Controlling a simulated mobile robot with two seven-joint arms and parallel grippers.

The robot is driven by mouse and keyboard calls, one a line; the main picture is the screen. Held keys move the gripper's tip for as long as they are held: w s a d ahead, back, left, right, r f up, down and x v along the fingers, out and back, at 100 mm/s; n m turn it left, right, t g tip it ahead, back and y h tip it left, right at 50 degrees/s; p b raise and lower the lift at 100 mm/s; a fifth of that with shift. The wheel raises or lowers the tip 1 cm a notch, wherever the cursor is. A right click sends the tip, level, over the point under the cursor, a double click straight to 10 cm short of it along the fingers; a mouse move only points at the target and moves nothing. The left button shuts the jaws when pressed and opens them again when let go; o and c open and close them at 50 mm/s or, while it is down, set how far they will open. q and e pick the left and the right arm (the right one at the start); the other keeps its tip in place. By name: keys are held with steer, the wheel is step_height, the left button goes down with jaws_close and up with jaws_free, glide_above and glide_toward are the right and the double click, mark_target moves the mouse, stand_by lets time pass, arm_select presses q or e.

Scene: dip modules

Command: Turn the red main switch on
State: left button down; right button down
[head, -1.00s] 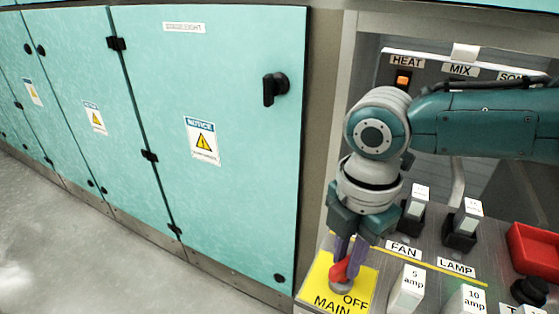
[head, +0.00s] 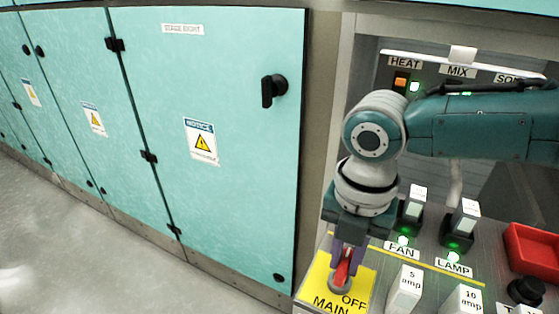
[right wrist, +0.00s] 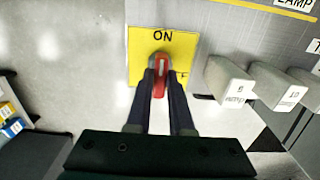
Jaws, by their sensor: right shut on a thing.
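The red main switch (head: 342,274) is mounted on a yellow plate (head: 319,280) lettered MAIN and OFF at the front left corner of the grey panel. My right gripper (head: 344,264) reaches down from above and is shut on the switch handle. In the right wrist view the red handle (right wrist: 160,76) lies between the two fingers, its round end towards the word ON; the OFF lettering is partly hidden by a finger. Green lamps glow by the FAN label (head: 402,250) and the LAMP label (head: 453,267). My left gripper is not in view.
Blocks marked 5 amp (head: 405,289) and 10 amp (head: 464,300) stand right of the switch. Two module blocks in black sockets stand behind them. A red tray (head: 532,248) and a black knob (head: 527,290) are at the right. Teal cabinets (head: 220,100) line the left.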

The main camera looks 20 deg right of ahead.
mark_target(344, 262)
steer(key=shift+a, duration=0.1)
steer(key=c, duration=0.8)
jaws_free()
step_height(344, 262, up, 10)
steer(key=p, duration=0.3)
